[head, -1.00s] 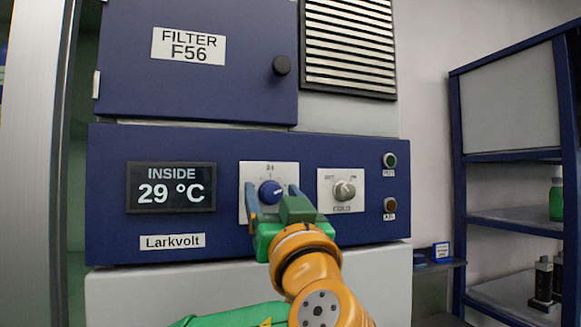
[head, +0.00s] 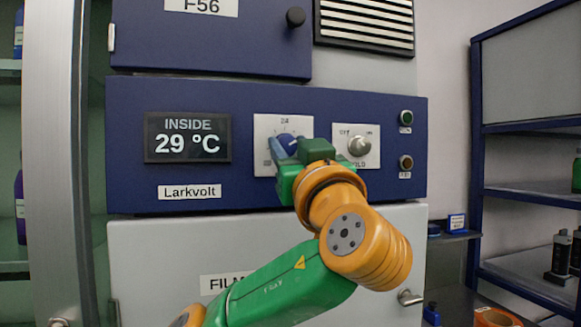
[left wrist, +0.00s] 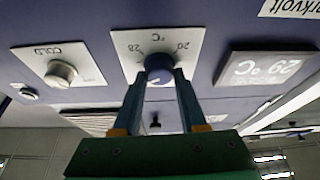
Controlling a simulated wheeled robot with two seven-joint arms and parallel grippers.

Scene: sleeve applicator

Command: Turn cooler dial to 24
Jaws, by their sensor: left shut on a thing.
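The blue cooler dial (head: 286,142) sits on a white plate marked 24 at its top, on the dark blue panel. The display (head: 187,137) left of it reads INSIDE 29 °C. My left gripper (head: 291,150) is at the dial, shut on it, and covers its lower right part. In the left wrist view, which shows the panel upside down, the two fingers flank the blue knob (left wrist: 159,66). The marks 20 and 28 show on its plate. The dial's exact setting is hard to read. My right gripper is not in view.
A grey COLD knob (head: 359,146) on its own white plate is close to the right of my gripper. Green and amber buttons (head: 406,117) are farther right. A blue-framed shelf (head: 530,190) stands at the right. The left part of the panel is clear.

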